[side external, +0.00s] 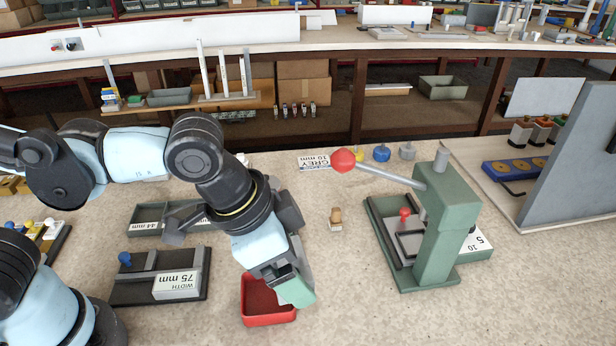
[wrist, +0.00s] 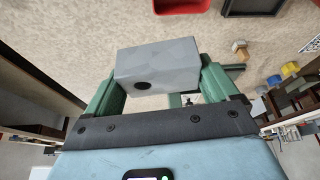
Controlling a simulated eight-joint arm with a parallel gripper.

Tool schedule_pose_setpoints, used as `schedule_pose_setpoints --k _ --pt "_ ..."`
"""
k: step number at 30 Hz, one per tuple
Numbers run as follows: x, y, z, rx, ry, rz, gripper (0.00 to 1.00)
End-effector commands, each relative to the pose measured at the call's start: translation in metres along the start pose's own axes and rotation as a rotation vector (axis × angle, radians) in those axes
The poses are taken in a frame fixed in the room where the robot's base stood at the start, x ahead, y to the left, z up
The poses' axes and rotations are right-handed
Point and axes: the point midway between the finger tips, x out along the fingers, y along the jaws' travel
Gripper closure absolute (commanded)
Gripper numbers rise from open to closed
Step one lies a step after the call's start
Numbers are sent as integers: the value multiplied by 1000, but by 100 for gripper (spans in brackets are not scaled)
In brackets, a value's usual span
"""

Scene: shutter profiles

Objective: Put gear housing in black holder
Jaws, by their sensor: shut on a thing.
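My gripper (wrist: 160,82) has green fingers closed on the two sides of a grey block with a dark round hole, which I take to be the gear housing (wrist: 165,62). In the side external view my gripper (side external: 290,284) points down beside and partly in front of the red tray (side external: 268,319), and its fingers mostly hide the block. A black base with a blue knob and a "WIDTH 75 mm" label (side external: 130,291) lies to the left on the bench. I cannot tell whether it is the black holder. A dark tray (wrist: 253,12) shows at the wrist view's top edge.
A green press with a red-balled lever (side external: 440,235) stands to the right. A small wooden stamp-like piece (side external: 336,219) stands between it and my gripper. A green tray (side external: 147,219) lies behind the black base. The bench front, right of the red tray, is clear.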

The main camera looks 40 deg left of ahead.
Motion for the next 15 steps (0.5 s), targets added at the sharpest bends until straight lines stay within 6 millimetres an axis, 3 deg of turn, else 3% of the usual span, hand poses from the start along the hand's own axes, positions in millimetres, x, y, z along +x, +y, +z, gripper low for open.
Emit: schedule_pose_setpoints --k 3,8,11,15 --pt "4 28 5 72 1 29 60" --pt "7 46 10 117 1 48 60" --pt "12 44 10 124 1 51 60" --pt "28 23 6 119 1 50 60"
